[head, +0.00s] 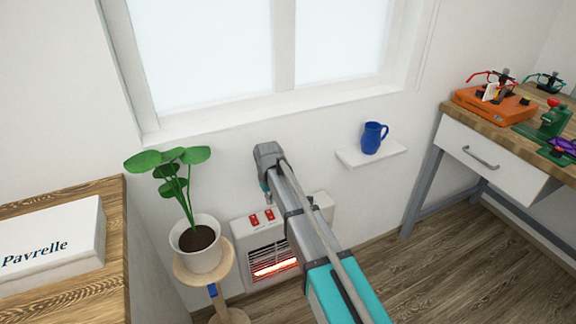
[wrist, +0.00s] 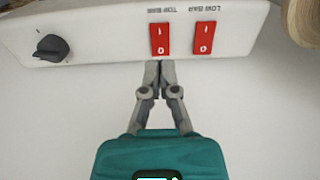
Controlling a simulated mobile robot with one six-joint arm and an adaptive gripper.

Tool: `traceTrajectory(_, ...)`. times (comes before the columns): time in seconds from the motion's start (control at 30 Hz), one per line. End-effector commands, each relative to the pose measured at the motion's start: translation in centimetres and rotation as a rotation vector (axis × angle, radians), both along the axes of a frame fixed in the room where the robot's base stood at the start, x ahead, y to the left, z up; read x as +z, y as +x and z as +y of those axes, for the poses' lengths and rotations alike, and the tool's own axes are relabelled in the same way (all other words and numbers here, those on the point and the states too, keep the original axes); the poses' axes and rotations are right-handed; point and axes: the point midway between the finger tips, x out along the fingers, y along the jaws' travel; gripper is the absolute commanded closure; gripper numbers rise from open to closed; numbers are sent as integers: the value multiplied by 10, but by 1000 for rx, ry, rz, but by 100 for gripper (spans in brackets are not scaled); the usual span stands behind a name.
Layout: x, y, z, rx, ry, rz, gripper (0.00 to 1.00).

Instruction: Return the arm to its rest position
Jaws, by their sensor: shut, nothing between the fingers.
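My gripper (wrist: 159,66) is shut and empty in the wrist view, its grey fingertips together just below the left red switch (wrist: 160,39) of a white heater (wrist: 100,30). I cannot tell whether the tips touch the heater. In the head view my arm (head: 305,235) reaches out over the heater (head: 240,228), in front of the wall below the window. My gripper there is mostly hidden behind the wrist. The heater's lower bar (head: 275,268) glows orange. A second red switch (wrist: 204,37) and a dark knob (wrist: 51,48) show in the wrist view.
A potted plant (head: 195,245) on a round wooden stand (head: 226,270) is close left of the heater. A shelf (head: 352,158) with a blue mug (head: 373,138) is right. A workbench (head: 438,135) stands far right, a wooden cabinet (head: 80,300) left. Floor right of my arm is clear.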

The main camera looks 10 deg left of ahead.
Motion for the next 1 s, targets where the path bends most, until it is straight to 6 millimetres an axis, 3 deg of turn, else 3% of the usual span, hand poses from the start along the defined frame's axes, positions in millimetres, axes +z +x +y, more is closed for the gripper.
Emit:
traceTrajectory(0.17, 0, -1, -4, -5, 0, 0, 100)
traceTrajectory(0.37, 0, -8, -38, -49, 0, 0, 100)
traceTrajectory(0.67, 0, -37, -143, -200, 0, 0, 100)
traceTrajectory(1.0, 0, -94, -260, -396, 0, 0, 100)
